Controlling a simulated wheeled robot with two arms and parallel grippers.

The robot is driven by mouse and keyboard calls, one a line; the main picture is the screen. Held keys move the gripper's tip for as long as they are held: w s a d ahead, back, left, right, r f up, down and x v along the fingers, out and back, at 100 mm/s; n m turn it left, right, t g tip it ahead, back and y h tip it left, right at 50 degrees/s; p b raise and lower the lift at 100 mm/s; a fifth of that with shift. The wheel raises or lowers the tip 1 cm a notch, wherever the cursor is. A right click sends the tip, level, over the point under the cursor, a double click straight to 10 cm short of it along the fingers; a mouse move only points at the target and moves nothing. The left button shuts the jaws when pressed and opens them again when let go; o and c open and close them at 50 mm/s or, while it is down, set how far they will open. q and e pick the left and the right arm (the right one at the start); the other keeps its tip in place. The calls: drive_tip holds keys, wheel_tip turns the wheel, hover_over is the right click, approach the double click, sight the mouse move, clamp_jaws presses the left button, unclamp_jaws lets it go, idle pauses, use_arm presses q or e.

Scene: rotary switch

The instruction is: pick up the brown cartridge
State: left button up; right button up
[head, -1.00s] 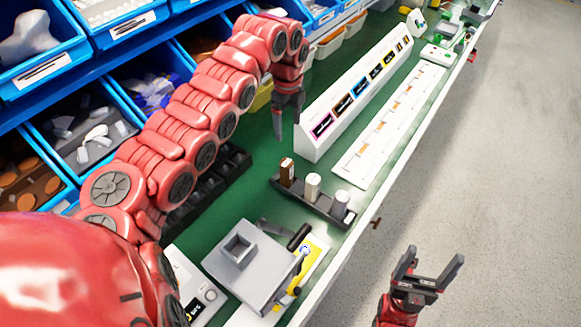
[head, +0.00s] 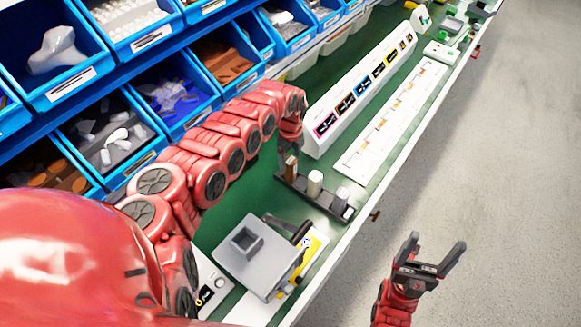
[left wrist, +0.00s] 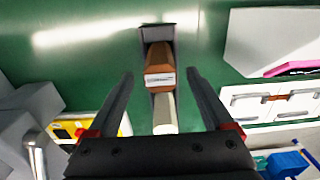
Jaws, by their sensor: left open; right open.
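The brown cartridge (head: 291,169) stands upright at the far-left end of a dark rack (head: 322,200) on the green bench. In the left wrist view the brown cartridge (left wrist: 158,66) lies ahead of and between the fingertips of my left gripper (left wrist: 159,82), which is open and empty. In the head view my left gripper (head: 287,150) is right above the cartridge and partly covers it. My right gripper (head: 432,256) is open and empty, beyond the bench edge over the floor.
A grey fixture (head: 252,255) with a yellow plate stands nearer on the bench. A grey cartridge (head: 340,202) is at the rack's right end. A long white labelled holder (head: 345,108) and white strip (head: 392,123) lie behind. Blue bins (head: 105,130) line the left.

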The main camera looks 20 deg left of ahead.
use_arm(q)
drive_tip(key=shift+f, duration=1.05)
clamp_jaws()
idle(0.6)
